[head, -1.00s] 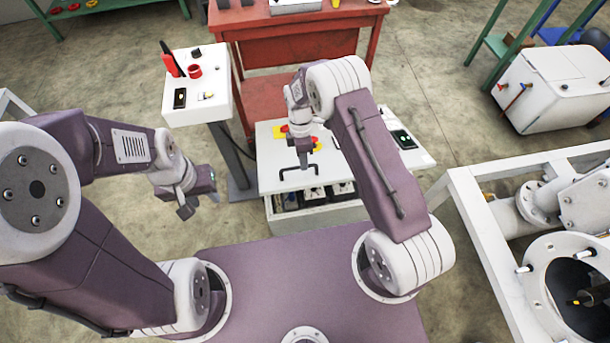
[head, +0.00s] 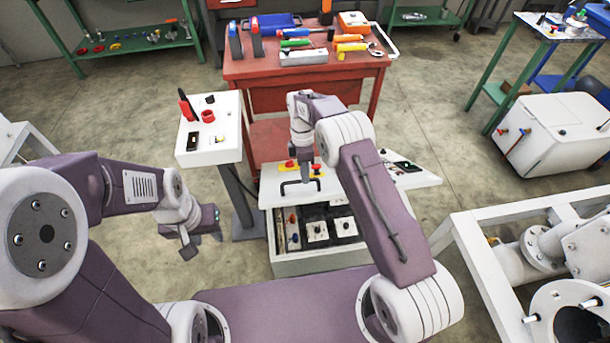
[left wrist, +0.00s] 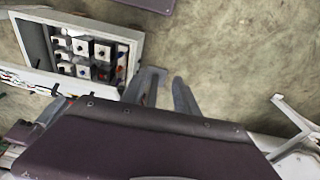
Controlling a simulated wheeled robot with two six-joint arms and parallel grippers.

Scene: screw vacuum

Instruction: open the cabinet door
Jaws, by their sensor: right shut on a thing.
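The cabinet (head: 320,262) is a low white box in the middle of the head view. Its white door (head: 345,192) stands partly open, raised above a dark interior with switches and buttons.
A white pedestal (head: 210,148) with red and black parts stands left of the cabinet. A red workbench (head: 300,70) with tools is behind it. A white pipe frame (head: 480,225) is at the right. Bare floor lies between the cabinet and the white chest (head: 555,125).

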